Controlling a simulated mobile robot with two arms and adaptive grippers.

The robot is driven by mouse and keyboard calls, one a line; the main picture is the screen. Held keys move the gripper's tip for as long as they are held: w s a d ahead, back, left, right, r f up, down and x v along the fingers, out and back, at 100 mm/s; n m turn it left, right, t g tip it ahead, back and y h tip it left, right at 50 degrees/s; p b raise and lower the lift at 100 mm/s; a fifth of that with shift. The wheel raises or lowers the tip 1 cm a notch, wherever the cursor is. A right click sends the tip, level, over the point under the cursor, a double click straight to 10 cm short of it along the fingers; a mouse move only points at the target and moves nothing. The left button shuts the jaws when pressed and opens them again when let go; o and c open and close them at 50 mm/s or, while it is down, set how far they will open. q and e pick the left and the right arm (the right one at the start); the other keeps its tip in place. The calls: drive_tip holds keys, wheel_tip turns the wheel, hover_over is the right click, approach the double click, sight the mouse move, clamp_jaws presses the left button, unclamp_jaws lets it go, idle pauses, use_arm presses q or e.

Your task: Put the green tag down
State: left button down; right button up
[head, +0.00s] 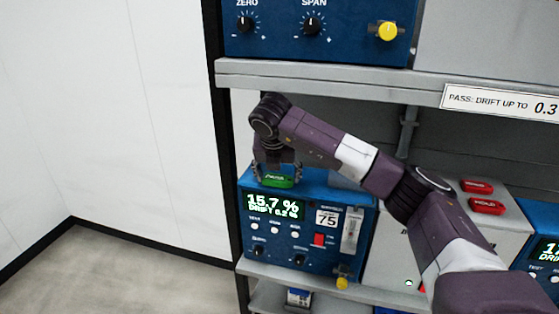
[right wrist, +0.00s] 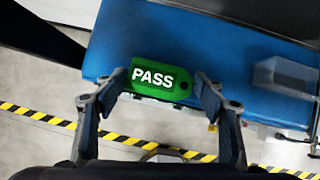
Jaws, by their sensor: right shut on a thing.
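The green tag (head: 277,181) is at the top front edge of the blue analyser (head: 268,238) on the lower shelf. In the right wrist view the tag (right wrist: 160,80) reads PASS and lies between my right gripper's fingertips, over the analyser's blue top (right wrist: 215,50). My right gripper (head: 278,173) points down and is shut on the tag. I cannot tell whether the tag touches the analyser's top. The analyser's display reads 15.7 % and DRIFT 0.2 %. My left gripper is not in view.
A shelf edge (head: 330,78) with a label (head: 505,102) reading PASS: DRIFT UP TO 0.3 runs above my right arm. Red tags (head: 486,206) lie on the grey unit to the right. A pale block (right wrist: 285,77) sits on the analyser's top beside the green tag.

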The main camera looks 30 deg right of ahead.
drive_tip(key=shift+w+d, duration=0.3)
drive_tip(key=shift+w, duration=0.15)
drive_tip(key=w+d+p, duration=0.2)
drive_tip(key=w+p, duration=0.1)
drive_tip(key=shift+w+d+r, duration=0.1)
drive_tip(key=shift+d, duration=0.2)
drive_tip(key=shift+f, duration=0.45)
drive_tip(key=o, duration=1.1)
